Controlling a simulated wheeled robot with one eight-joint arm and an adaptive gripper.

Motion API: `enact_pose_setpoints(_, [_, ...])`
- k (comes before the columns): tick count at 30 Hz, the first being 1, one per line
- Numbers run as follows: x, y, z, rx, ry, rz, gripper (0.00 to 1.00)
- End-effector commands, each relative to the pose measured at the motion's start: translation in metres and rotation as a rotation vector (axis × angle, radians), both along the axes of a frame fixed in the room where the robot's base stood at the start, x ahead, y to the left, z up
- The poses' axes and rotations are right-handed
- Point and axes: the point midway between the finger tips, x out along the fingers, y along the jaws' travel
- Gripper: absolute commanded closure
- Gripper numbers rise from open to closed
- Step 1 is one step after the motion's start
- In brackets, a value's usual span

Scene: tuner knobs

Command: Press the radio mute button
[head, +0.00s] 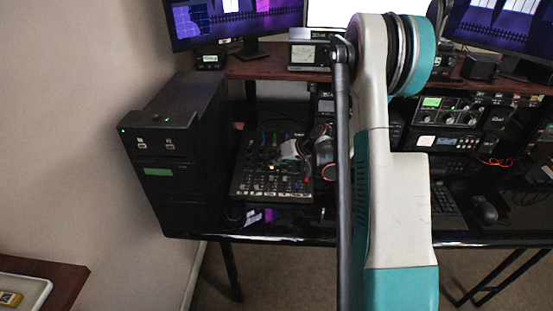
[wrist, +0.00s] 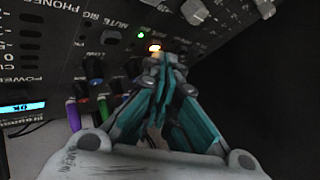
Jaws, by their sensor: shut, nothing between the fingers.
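A grey button or knob (wrist: 110,37) is to the left. Which control is the mute button is unclear. In the head view, my arm hides much of the middle.
Coloured plugs or caps (wrist: 73,113) stand out from the panel left of my fingers. The head view shows a mixer-like console (head: 270,185) on the desk, a black tower (head: 175,150) to its left, and radio units (head: 445,108) to the right.

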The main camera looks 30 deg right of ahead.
Motion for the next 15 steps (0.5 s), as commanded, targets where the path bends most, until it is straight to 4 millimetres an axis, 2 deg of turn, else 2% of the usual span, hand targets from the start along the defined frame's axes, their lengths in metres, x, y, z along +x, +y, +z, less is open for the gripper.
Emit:
enact_pose_setpoints(6, [-0.0007,0.0005,0.0119,0.0,0.0,0.0,1.0])
enact_pose_setpoints(15, [-0.001,0.0007,0.0126,0.0,0.0,0.0,1.0])
